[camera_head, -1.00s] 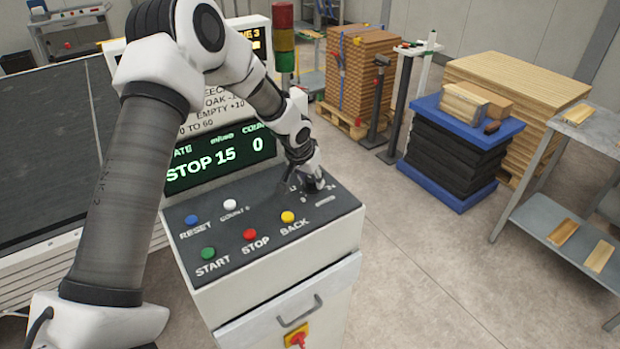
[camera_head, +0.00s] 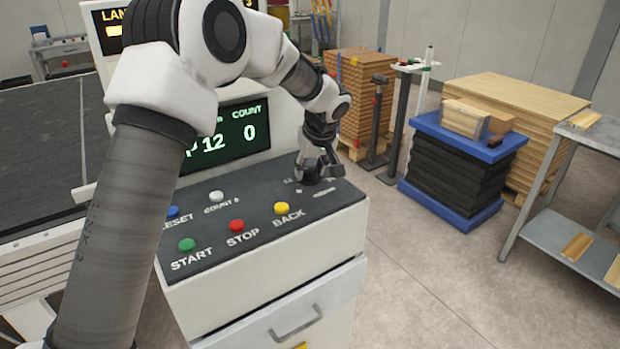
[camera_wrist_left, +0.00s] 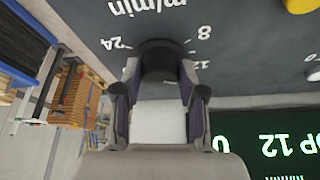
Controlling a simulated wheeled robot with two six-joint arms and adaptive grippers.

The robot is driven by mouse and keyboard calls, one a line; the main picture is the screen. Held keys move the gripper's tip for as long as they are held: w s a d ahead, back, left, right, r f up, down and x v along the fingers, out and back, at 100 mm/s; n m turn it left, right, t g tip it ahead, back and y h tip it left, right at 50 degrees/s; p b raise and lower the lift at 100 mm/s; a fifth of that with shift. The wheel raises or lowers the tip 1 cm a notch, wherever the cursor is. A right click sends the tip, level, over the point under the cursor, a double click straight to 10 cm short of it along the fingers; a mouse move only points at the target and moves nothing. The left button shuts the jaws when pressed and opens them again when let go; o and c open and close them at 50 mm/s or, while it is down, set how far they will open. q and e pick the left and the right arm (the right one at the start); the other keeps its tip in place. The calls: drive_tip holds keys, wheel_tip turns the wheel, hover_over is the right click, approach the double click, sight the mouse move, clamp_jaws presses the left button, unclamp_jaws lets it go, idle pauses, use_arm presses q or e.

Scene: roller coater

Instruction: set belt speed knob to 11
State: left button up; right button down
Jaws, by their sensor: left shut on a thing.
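My left gripper (camera_head: 318,170) is over the far right part of the dark control panel (camera_head: 255,190). In the left wrist view its fingers (camera_wrist_left: 160,78) are shut on the black belt speed knob (camera_wrist_left: 160,58), one on each side. The knob sits in a dial marked "m/min", with 8 and 24 readable. Its pointer is not clear to me. In the head view the gripper mostly hides the knob. The green display (camera_head: 235,137) shows 12 and a count of 0; my arm covers its left part. My right gripper is not in view.
The panel carries a green START button (camera_head: 187,244), a red STOP button (camera_head: 236,225), a yellow BACK button (camera_head: 281,208) and a white button (camera_head: 216,196). A blue-topped black stack (camera_head: 465,165) and a metal shelf (camera_head: 570,245) stand to the right. Open floor lies between.

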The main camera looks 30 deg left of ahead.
use_arm(q)
drive_tip(key=shift+f+n+g+b, duration=0.25)
drive_tip(key=shift+n+g, duration=0.25)
drive_tip(key=shift+n, duration=0.7)
drive_tip(key=shift+r, duration=0.1)
drive_tip(key=o, duration=1.1)
drive_tip(key=shift+o, duration=0.2)
drive_tip(key=shift+w+a, duration=0.15)
drive_tip(key=v, duration=1.2)
drive_tip(key=shift+d, duration=0.2)
